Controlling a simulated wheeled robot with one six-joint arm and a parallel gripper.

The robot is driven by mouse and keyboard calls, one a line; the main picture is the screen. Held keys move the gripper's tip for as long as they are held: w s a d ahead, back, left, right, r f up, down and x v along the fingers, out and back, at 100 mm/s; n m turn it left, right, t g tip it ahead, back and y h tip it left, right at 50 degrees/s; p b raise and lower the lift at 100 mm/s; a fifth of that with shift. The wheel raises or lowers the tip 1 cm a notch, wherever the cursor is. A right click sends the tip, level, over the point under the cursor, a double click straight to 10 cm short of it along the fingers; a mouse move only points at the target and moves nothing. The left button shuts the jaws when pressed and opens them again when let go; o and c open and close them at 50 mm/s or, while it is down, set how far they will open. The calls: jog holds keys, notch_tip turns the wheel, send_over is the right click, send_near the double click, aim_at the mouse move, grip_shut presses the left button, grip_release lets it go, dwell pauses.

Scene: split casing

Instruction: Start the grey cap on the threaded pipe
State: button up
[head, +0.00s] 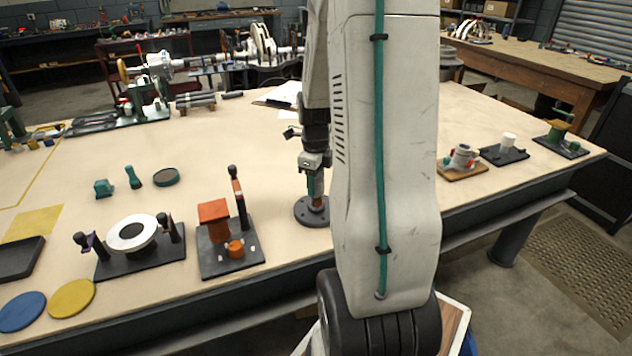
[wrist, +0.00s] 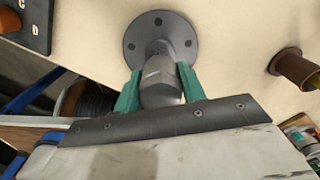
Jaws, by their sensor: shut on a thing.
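My gripper (wrist: 160,90) is shut on the grey cap (wrist: 162,80), with one green finger on each side of it in the wrist view. Beyond the cap is a round dark grey flange (wrist: 133,38) with bolt holes. In the head view my gripper (head: 313,185) points down over this flange (head: 303,217), which lies flat on the table. A small reddish-brown part (head: 319,203) shows just above the flange and may be the pipe. The cap hides the pipe in the wrist view, so I cannot tell whether they touch.
An orange block fixture (head: 213,212) stands left of the flange, with a black fixture holding a white-topped disc (head: 131,233) farther left. A brown cylinder (wrist: 301,68) stands right in the wrist view. Small fixtures (head: 462,158) sit on the table's right. My arm blocks the middle.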

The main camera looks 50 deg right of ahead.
jog(key=shift+f, duration=0.55)
dwell(0.8)
